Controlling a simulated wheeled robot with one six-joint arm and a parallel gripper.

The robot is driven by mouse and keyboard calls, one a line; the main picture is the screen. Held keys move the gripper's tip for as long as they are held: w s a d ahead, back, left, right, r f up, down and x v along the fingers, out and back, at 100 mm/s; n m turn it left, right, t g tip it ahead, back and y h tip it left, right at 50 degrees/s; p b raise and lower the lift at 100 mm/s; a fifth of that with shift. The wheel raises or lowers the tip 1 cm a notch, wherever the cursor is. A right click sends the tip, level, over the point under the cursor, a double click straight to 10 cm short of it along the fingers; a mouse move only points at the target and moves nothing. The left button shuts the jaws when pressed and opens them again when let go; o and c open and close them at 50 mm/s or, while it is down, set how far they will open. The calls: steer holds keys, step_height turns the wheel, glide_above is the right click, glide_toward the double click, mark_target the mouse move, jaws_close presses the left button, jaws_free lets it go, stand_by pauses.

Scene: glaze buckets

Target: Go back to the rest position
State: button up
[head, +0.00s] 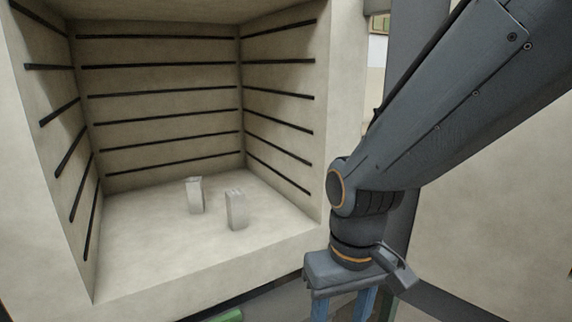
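My gripper (343,308) hangs down at the bottom of the view, right of centre, in front of the kiln's (286,257) right front corner. Two blue fingers show with a clear gap between them, so it looks open. Their tips are cut off by the bottom edge, and I see nothing held in the visible part. My arm comes down from the upper right and is outside the kiln chamber.
The open kiln chamber has dark slots along its walls. Two small pale posts, a left one (195,195) and a right one (236,210), stand upright on its floor. A green object (229,315) shows partly below the kiln. A pale wall (490,215) is at right.

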steer(key=s+d+r+m+p, duration=0.1)
steer(key=d+r+m+p, duration=0.2)
steer(key=d+r+p, duration=0.7)
step_height(320, 180, up, 2)
steer(key=p, duration=0.5)
steer(key=shift+s+d+r+m, duration=0.2)
steer(key=shift+s+d+m, duration=0.05)
steer(key=shift+d+m, duration=0.05)
